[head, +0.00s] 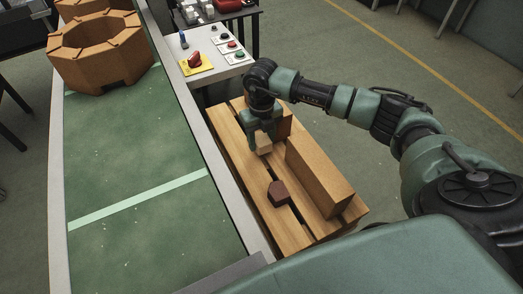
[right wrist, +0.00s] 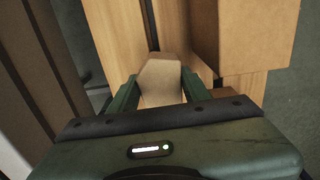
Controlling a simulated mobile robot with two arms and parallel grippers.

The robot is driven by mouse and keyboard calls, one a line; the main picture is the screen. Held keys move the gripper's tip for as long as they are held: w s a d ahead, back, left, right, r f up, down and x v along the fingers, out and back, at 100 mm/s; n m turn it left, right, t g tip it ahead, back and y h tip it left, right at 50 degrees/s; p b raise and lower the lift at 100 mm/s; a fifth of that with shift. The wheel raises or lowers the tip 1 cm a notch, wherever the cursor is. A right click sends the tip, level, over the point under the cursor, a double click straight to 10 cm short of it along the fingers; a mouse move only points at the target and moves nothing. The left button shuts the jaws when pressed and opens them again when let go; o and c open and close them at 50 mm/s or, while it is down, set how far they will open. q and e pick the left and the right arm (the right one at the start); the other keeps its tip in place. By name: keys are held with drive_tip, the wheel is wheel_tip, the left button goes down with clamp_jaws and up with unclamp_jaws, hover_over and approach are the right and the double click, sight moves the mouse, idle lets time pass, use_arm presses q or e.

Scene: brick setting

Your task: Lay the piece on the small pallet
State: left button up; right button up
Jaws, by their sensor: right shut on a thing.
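The small wooden pallet (head: 233,143) stands on the floor to the right of the green conveyor. My right gripper (head: 263,141) is over the pallet, shut on a light tan piece (head: 264,149). In the right wrist view the piece (right wrist: 160,80) sits between the two green fingers (right wrist: 158,88), with pallet slats below it. I cannot tell whether it touches the slats. A dark brown piece (head: 278,192) lies on the pallet nearer to me. My left gripper is not in view.
The conveyor (head: 135,150) carries brown brick rings (head: 102,55). A control panel (head: 208,60) with buttons stands beyond the pallet.

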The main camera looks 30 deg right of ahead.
sight(261, 147)
wheel_tip(261, 147, down, 3)
drive_tip(key=shift+f+b, duration=0.15)
drive_tip(key=shift+b, duration=0.7)
drive_tip(key=shift+f, duration=0.2)
drive_tip(key=o, duration=1.4)
drive_tip(key=shift+r, duration=0.1)
drive_tip(key=shift+r, duration=0.65)
wheel_tip(261, 147, up, 11)
